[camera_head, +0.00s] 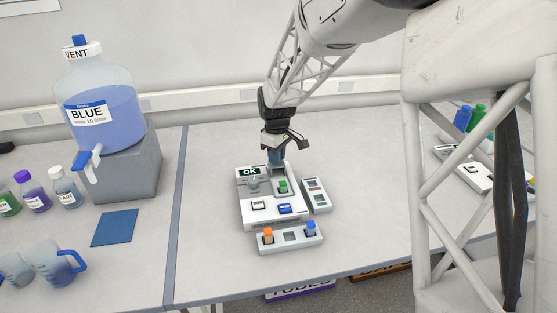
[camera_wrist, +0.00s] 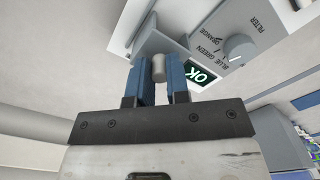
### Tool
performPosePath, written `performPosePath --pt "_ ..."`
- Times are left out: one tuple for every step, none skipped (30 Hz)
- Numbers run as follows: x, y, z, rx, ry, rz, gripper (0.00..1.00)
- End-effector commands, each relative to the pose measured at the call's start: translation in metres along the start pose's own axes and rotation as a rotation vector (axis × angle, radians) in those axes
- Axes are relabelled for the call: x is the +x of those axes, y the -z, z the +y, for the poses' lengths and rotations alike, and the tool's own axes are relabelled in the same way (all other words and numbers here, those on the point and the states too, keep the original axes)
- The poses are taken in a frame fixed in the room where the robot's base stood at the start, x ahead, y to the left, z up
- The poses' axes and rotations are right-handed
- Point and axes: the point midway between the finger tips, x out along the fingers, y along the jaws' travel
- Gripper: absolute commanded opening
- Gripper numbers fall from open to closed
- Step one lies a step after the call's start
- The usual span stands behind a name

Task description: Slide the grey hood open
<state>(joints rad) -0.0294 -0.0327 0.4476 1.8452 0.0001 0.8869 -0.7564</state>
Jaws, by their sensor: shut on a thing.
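A white instrument (camera_head: 246,217) stands on the bench with a lit OK screen (camera_head: 249,171). The screen also shows in the wrist view (camera_wrist: 203,75), beside a grey filter dial (camera_wrist: 239,48). My gripper (camera_wrist: 159,72) points at the instrument's back right part, its blue fingers shut on a pale grey handle (camera_wrist: 158,67). The handle stands on a grey part that looks like the hood (camera_wrist: 165,42). In the head view my gripper (camera_head: 277,157) hides most of the hood. A green block (camera_head: 283,187) shows in the grey bay just in front of my fingers.
A rack (camera_head: 290,238) with an orange and a blue cap stands in front, and a small white box (camera_head: 316,195) stands right of the instrument. A large BLUE bottle (camera_head: 107,112) is at left. The bench around the instrument is largely clear.

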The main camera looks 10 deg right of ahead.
Motion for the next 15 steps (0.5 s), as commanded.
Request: performPosePath --pt "-0.001 0.0025 0.0026 0.0 -0.004 0.005 0.0" --pt "-0.001 0.0027 0.0028 0.0 -0.005 0.005 0.0" --pt "-0.0012 0.0028 0.0029 0.0 -0.005 0.005 0.0" --pt "-0.0013 0.0029 0.0031 0.0 -0.006 0.006 0.0" --pt "-0.0013 0.0029 0.0032 0.0 -0.006 0.006 0.0" --pt "-0.0015 0.003 0.0034 0.0 -0.007 0.007 0.0" --pt "-0.0016 0.0031 0.0035 0.0 -0.007 0.007 0.0" --pt "-0.0017 0.0032 0.0037 0.001 -0.007 0.007 0.0" --pt "-0.0018 0.0033 0.0039 0.001 -0.008 0.008 0.21" --pt "-0.0018 0.0033 0.0039 0.001 -0.008 0.008 0.26" --pt "-0.0018 0.0032 0.0038 0.001 -0.008 0.008 0.3" --pt "-0.0017 0.003 0.0036 0.001 -0.007 0.007 0.36" --pt "-0.0016 0.0029 0.0034 0.001 -0.007 0.007 0.41" --pt "-0.0015 0.0028 0.0032 0.001 -0.006 0.006 0.42" --pt "-0.0014 0.0026 0.003 0.001 -0.006 0.006 0.42"
